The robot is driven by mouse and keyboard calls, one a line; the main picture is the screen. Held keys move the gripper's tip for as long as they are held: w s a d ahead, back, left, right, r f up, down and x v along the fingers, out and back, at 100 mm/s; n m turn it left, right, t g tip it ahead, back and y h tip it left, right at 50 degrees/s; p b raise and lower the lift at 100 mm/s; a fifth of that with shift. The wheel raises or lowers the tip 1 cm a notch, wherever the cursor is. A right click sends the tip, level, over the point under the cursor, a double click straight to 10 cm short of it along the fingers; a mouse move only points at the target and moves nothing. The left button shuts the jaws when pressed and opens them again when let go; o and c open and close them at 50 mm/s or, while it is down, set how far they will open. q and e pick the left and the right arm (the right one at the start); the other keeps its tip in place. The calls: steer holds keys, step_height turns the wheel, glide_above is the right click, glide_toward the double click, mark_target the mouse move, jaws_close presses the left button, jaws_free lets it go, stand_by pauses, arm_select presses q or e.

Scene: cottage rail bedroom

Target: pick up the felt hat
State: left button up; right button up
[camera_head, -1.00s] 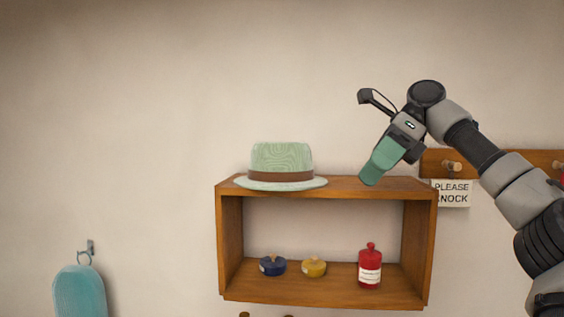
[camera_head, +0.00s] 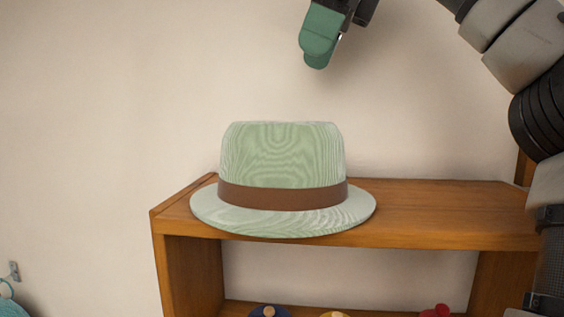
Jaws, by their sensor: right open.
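The felt hat (camera_head: 283,160) is pale green with a brown band. It sits upright on the top board of a wooden wall shelf, toward the left end, its brim reaching the front edge. My right gripper (camera_head: 316,58) is above the hat and slightly right of its crown, apart from it, with green fingers pointing down. It is open and holds nothing; one finger largely hides the other. My left gripper is out of view.
The wooden shelf (camera_head: 440,213) has bare top surface right of the hat. Below it show the tops of a blue item (camera_head: 270,311), a yellow item (camera_head: 335,314) and a red bottle (camera_head: 436,311). A wall hook (camera_head: 14,270) is at far left.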

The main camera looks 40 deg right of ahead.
mark_target(286, 122)
steer(key=shift+s+a+f+b, duration=0.15)
steer(key=shift+s+a+f, duration=0.05)
steer(key=shift+a+f, duration=0.45)
steer(key=shift+s+a+f+b, duration=0.15)
steer(key=shift+a+f, duration=0.4)
steer(key=shift+a, duration=0.05)
steer(key=shift+x, duration=0.85)
steer(key=shift+w+d+f, duration=0.2)
steer(key=shift+w+f, duration=0.1)
steer(key=shift+w, duration=0.05)
steer(key=shift+p+x, duration=0.3)
steer(key=shift+x, duration=1.7)
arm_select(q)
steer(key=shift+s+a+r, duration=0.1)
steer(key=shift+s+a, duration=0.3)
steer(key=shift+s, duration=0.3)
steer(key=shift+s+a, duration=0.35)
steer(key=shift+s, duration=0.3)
arm_select(e)
steer(key=shift+w+f, duration=0.15)
steer(key=shift+f, duration=0.45)
steer(key=shift+a, duration=0.1)
steer(key=c, duration=0.6)
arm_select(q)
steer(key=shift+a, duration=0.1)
arm_select(e)
steer(key=shift+c, duration=1.3)
